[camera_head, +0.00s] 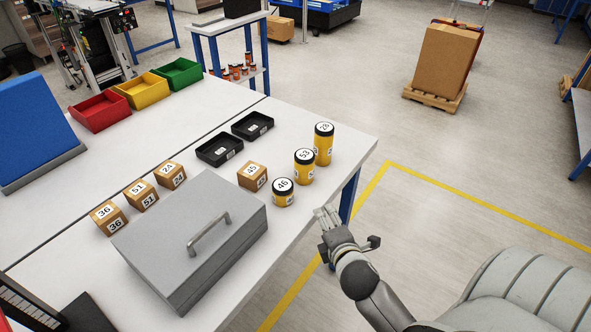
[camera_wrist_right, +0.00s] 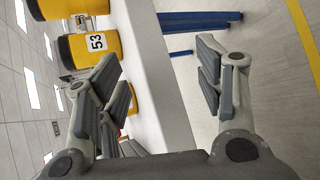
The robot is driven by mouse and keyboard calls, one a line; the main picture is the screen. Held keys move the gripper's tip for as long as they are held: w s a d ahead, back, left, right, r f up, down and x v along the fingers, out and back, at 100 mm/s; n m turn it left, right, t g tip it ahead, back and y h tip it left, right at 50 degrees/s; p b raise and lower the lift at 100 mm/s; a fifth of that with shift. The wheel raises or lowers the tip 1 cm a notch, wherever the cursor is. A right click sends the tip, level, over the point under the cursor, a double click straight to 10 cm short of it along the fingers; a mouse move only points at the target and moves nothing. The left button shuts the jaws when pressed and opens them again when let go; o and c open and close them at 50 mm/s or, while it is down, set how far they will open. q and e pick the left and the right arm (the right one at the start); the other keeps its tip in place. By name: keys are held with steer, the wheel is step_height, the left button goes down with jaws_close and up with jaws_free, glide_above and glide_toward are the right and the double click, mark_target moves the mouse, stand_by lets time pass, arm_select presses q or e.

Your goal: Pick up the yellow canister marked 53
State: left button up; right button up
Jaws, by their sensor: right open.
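The yellow canister marked 53 (camera_head: 304,172) stands upright with a black lid near the right edge of the white table, between a taller yellow canister marked 28 (camera_head: 323,150) and a short one marked 46 (camera_head: 283,199). In the right wrist view the 53 canister (camera_wrist_right: 98,45) lies to the upper left, beyond the left finger and partly covered by it. My right gripper (camera_head: 338,232) is open and empty, beside the table's right edge, apart from the canisters. Its spread fingers show in the right wrist view (camera_wrist_right: 163,75). My left gripper is not in view.
A grey metal box with a handle (camera_head: 165,235) stands in front. Several small cardboard boxes (camera_head: 252,175) and two black trays (camera_head: 218,150) sit nearby. Red, yellow and green bins (camera_head: 143,92) stand behind. Open floor lies right of the table.

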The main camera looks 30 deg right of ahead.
mark_target(309, 172)
steer(key=w+d+r+n+t+y, duration=0.1)
steer(key=w+n+t, duration=0.1)
steer(key=n, duration=0.4)
steer(key=w+d+r+n+t+y, duration=0.1)
steer(key=w+r+n+t, duration=0.1)
steer(key=n, duration=0.4)
steer(key=w+r+n+t+y, duration=0.1)
steer(key=w+r+n+t, duration=0.1)
steer(key=n, duration=0.4)
steer(key=shift+w+d, duration=0.4)
steer(key=shift+w, duration=0.1)
steer(key=shift+w+n, duration=0.3)
steer(key=w, duration=0.1)
steer(key=w+p, duration=0.1)
steer(key=w, duration=0.2)
steer(key=shift+w+d, duration=0.25)
steer(key=shift+w, duration=0.1)
steer(key=shift+w+r+p, duration=0.1)
steer(key=shift+w+p, duration=0.45)
steer(key=shift+w, duration=0.1)
steer(key=shift+w+d+f+p, duration=0.15)
steer(key=shift+w+p, duration=0.15)
steer(key=shift+w, duration=0.7)
steer(key=shift+w+d+f+p, duration=0.1)
steer(key=shift+w+p, duration=0.15)
steer(key=shift+w, duration=0.75)
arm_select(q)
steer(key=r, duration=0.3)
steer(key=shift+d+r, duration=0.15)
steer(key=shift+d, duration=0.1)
